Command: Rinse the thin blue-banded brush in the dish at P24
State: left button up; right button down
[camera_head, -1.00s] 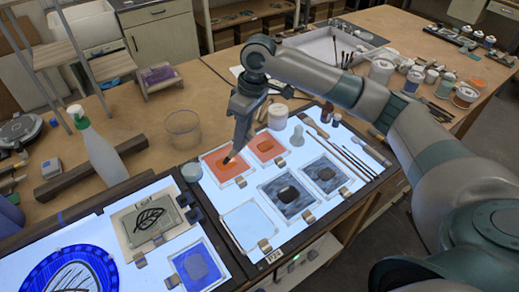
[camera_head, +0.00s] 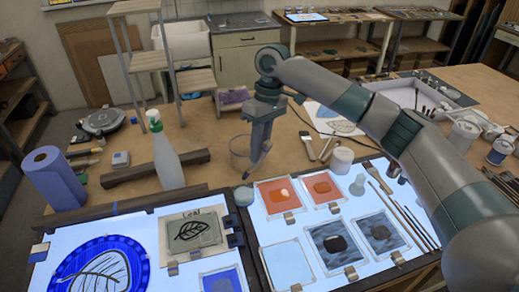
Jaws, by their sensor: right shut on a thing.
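My right gripper (camera_head: 257,155) points down beside the clear glass dish (camera_head: 236,159), which stands on the wooden table behind the light panels. The gripper is shut on a thin brush, of which only the dark tip (camera_head: 246,175) shows below the fingers. Its blue band cannot be made out. The tip overlaps the dish's near right side in the picture; I cannot tell whether it is inside the dish or in front of it. My left gripper is not in view.
A small pale jar (camera_head: 243,196) stands in front of the dish. Orange glass tiles (camera_head: 277,196) lie on the lit panel to the right. A spray bottle (camera_head: 166,155) and a dark bar (camera_head: 125,174) are at the left. Several brushes (camera_head: 412,222) lie on the right.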

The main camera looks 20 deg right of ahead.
aim_at(254, 169)
jog(key=shift+w+d+b+x, duration=0.15)
jog(key=shift+d+b+x, duration=0.05)
jog(key=shift+b+x, duration=1)
jog(key=shift+w+d+b+x, duration=0.1)
jog(key=shift+d+b+x, duration=0.1)
jog(key=shift+b+x, duration=1.05)
jog(key=shift+f+b, duration=0.3)
jog(key=shift+b, duration=0.3)
jog(key=shift+w+a+f+p, duration=0.15)
jog(key=shift+a+f+p, duration=0.15)
jog(key=shift+p, duration=0.3)
jog(key=shift+w+a+f, duration=0.1)
jog(key=shift+a+f, duration=0.05)
jog(key=shift+f, duration=0.35)
jog(key=shift+w+a+f, duration=0.15)
jog(key=shift+a+f, duration=0.05)
jog(key=shift+f, duration=0.3)
jog(key=shift+p, duration=0.35)
jog(key=shift+s+r+p, duration=0.15)
jog(key=shift+p, duration=0.25)
jog(key=shift+s+a+p, duration=0.15)
jog(key=shift+p, duration=0.2)
